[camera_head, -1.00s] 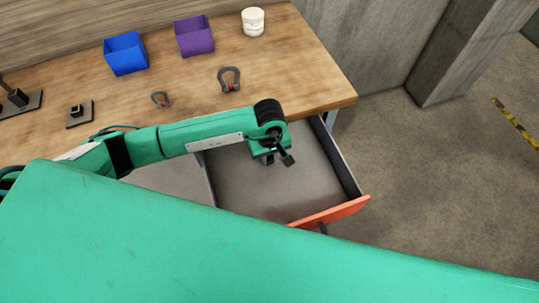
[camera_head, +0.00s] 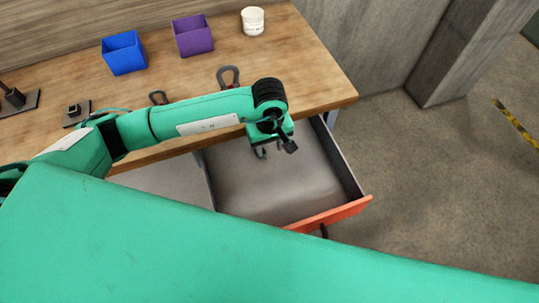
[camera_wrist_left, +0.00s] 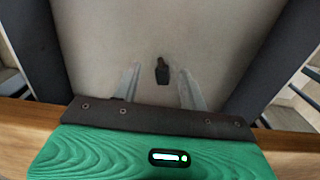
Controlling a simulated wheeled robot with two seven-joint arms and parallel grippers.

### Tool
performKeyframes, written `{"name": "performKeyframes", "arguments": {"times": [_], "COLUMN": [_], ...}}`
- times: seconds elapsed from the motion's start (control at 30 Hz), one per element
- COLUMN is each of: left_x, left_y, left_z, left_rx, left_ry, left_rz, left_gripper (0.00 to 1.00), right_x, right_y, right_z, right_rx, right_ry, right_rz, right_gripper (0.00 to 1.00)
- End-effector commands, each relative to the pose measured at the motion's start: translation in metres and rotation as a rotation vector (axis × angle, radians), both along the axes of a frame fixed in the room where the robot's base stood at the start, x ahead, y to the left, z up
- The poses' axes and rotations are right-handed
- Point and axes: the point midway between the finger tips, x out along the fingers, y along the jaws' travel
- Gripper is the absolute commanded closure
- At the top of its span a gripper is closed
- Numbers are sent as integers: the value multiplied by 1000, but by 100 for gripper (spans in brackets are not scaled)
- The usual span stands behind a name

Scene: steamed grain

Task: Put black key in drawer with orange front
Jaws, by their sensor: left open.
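The drawer with the orange front (camera_head: 335,213) stands pulled out below the table's right end, and its grey floor is mostly bare in the head view. My left gripper (camera_head: 276,150) is over the back part of this drawer, pointing down. In the left wrist view its two fingers (camera_wrist_left: 160,88) are apart, with nothing held between them. The black key (camera_wrist_left: 162,70) shows beyond the fingertips, against the drawer's floor, apart from both fingers. In the head view I cannot make out the key; my arm and gripper cover part of the drawer. My right gripper is not in view.
The wooden table (camera_head: 300,60) carries a blue bin (camera_head: 125,55), a purple bin (camera_head: 193,37), a white jar (camera_head: 253,21) and two shackles, the larger (camera_head: 229,76) near my arm. The drawer's side walls flank my gripper. Open floor lies to the right.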

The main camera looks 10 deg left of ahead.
Motion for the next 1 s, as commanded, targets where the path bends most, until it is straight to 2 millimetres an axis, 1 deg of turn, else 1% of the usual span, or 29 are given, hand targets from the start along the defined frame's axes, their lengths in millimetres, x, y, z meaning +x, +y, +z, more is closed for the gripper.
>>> {"name": "performKeyframes", "arguments": {"times": [0.03, 0.1, 0.2, 0.33, 0.43, 0.6, 1.0], "left_x": [1, 1, 0, 0, 0, 0, 0], "left_y": [0, 0, 0, 0, 0, 0, 0], "left_z": [10, 24, 39, 52, 56, 58, 57], "left_rx": [-1, 0, 1, 0, 1, 1, 1], "left_ry": [-6, -5, -3, -1, 0, 1, 1], "left_rz": [-2, -2, -1, 0, 1, 1, 1], "left_gripper": [57, 57, 57, 57, 57, 57, 57], "right_x": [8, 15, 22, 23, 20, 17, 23], "right_y": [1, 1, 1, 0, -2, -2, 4], "right_z": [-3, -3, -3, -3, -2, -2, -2], "right_rx": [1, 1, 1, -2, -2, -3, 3], "right_ry": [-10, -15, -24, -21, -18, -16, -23], "right_rz": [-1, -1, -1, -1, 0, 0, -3], "right_gripper": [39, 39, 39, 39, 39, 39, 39]}}
